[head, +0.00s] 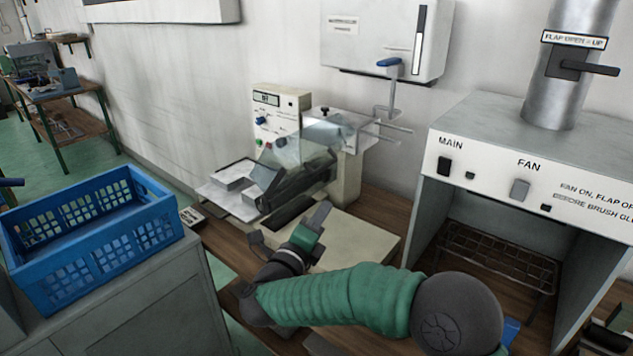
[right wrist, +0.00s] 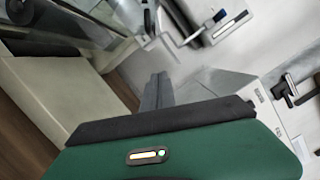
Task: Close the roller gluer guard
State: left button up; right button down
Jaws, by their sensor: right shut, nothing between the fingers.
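The roller gluer (head: 345,180) is a beige machine on the wooden bench in the head view. Its clear guard (head: 300,150) stands tilted above the dark roller part (head: 300,188); its exact angle is hard to tell. My right gripper (head: 320,212) is shut and empty. It is in front of the guard, over the machine's pale front plate (head: 355,245), and looks apart from the guard. In the right wrist view its shut fingers (right wrist: 156,92) point up the picture, with part of the beige machine (right wrist: 70,90) at left. My left gripper is not in view.
A blue crate (head: 95,240) stands on a grey cabinet at left. A fume hood (head: 500,150) with switches stands at right. A wall box (head: 385,40) hangs above, with a blue-topped lever (head: 390,64) below it. White trays (head: 235,185) lie left of the rollers.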

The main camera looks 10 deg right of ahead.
aim_at(311, 158)
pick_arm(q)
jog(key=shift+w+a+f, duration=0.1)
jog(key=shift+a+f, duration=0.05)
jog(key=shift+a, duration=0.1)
pick_arm(e)
jog(key=w+d+r, duration=0.2)
jog(key=w, duration=0.7)
jog(key=shift+w, duration=0.2)
jog(key=shift+r, duration=0.1)
